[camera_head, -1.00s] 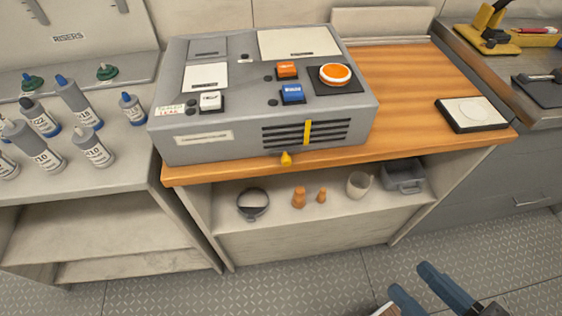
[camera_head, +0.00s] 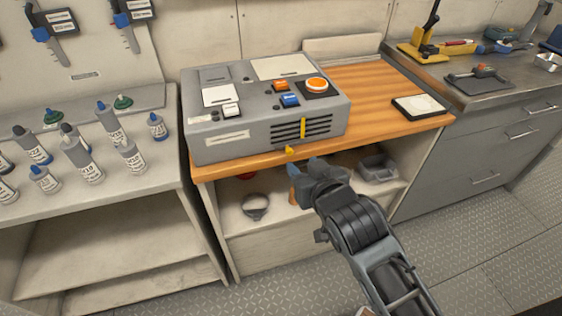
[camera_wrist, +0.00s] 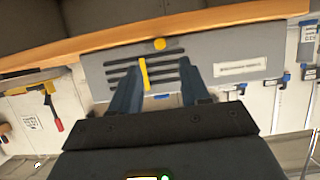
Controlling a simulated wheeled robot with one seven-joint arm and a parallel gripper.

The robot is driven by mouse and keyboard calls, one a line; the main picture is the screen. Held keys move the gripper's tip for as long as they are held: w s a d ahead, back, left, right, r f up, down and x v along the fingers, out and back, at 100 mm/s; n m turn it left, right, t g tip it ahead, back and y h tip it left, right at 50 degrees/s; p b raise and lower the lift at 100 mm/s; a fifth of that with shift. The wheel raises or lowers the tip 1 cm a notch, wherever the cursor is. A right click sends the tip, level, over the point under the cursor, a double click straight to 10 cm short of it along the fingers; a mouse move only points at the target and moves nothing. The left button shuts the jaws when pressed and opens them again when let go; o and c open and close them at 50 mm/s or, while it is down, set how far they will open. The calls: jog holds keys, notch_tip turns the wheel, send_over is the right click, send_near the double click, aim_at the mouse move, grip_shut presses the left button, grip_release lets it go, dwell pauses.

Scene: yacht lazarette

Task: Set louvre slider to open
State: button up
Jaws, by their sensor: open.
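The grey control box (camera_head: 222,142) sits on the wooden counter. Its front has dark louvre slots (camera_head: 318,127) crossed by an upright yellow bar (camera_head: 303,128). I cannot tell which yellow part is the slider.
The box top carries orange and blue switches (camera_head: 290,101), a white switch and a round orange button (camera_head: 317,85). A black-framed white pad (camera_head: 420,107) lies on the wooden counter (camera_head: 372,90). Bottles (camera_head: 82,160) stand at left. The shelf below holds a grey bin (camera_head: 378,170).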

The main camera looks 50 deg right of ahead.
aim_at(290, 153)
jog(key=shift+p+x, duration=0.4)
jog(key=shift+x, duration=3.5)
jog(key=shift+c, duration=0.4)
grip_shut()
